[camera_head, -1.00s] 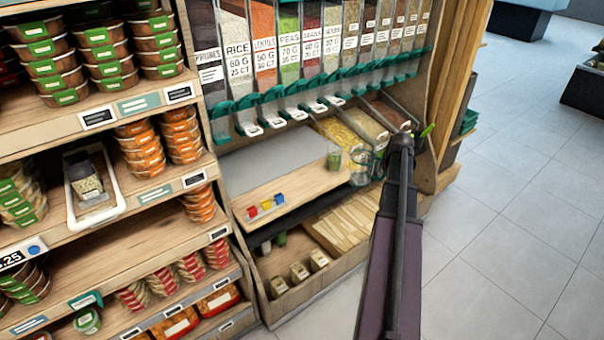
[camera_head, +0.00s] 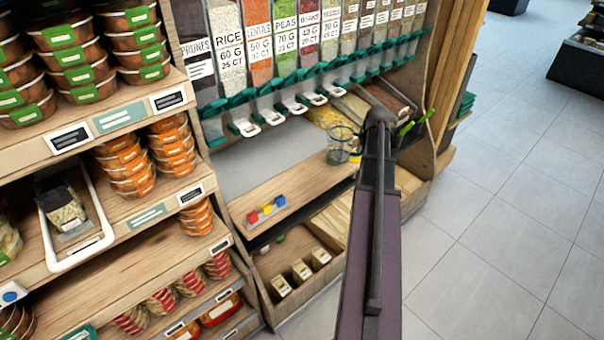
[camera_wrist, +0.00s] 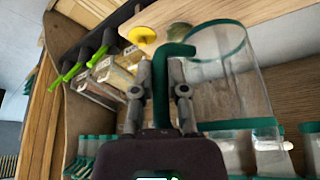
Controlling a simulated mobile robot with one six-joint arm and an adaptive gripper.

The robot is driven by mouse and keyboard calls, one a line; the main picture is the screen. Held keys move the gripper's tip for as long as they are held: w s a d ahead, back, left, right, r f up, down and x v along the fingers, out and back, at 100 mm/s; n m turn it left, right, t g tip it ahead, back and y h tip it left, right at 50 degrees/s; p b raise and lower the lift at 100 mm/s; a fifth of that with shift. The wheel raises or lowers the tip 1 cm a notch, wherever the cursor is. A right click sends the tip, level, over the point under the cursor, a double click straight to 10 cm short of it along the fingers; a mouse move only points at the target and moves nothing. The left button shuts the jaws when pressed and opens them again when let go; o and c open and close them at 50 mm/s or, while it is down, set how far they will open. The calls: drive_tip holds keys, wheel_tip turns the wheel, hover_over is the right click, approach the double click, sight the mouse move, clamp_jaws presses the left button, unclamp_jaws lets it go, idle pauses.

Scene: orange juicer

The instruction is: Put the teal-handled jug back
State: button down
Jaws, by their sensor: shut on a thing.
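The jug (camera_head: 341,146) is clear with a teal rim and a teal handle. In the head view it is at the right end of the wooden shelf (camera_head: 290,190), in front of the open grain bins. In the wrist view the clear jug (camera_wrist: 228,95) is right of the fingers, its teal handle (camera_wrist: 160,85) between them. My gripper (camera_wrist: 160,68) is shut on that handle. In the head view my arm hides most of the gripper. I cannot tell whether the jug touches the shelf.
Labelled dispensers (camera_head: 257,45) with teal spouts stand above the shelf. Red, yellow and blue small items (camera_head: 267,209) lie near its front edge. Packed food shelves (camera_head: 110,220) are on the left. Green-handled scoops (camera_head: 407,128) are at the right bins. Open floor (camera_head: 500,220) lies right.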

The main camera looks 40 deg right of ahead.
drive_tip(key=shift+w, duration=0.1)
drive_tip(key=shift+d, duration=0.1)
idle(0.3)
drive_tip(key=shift+a+f+b, duration=0.35)
drive_tip(key=a+f+n+b, duration=0.1)
drive_tip(key=a+f+b, duration=0.3)
drive_tip(key=a, duration=0.2)
drive_tip(key=s+a+f+n+y+b, duration=0.1)
drive_tip(key=a+f+n+b, duration=0.1)
drive_tip(key=a+f+b, duration=0.2)
drive_tip(key=a, duration=0.2)
drive_tip(key=shift+s+a+f, duration=0.2)
drive_tip(key=shift+a, duration=0.15)
drive_tip(key=w+d+b, duration=0.1)
drive_tip(key=w+d, duration=0.1)
drive_tip(key=w, duration=0.5)
drive_tip(key=w+d+f, duration=0.1)
drive_tip(key=w+d, duration=0.2)
drive_tip(key=w, duration=0.3)
drive_tip(key=shift+w+d+f+b, duration=0.2)
drive_tip(key=shift+w+d+b, duration=0.1)
drive_tip(key=shift+w+b, duration=0.1)
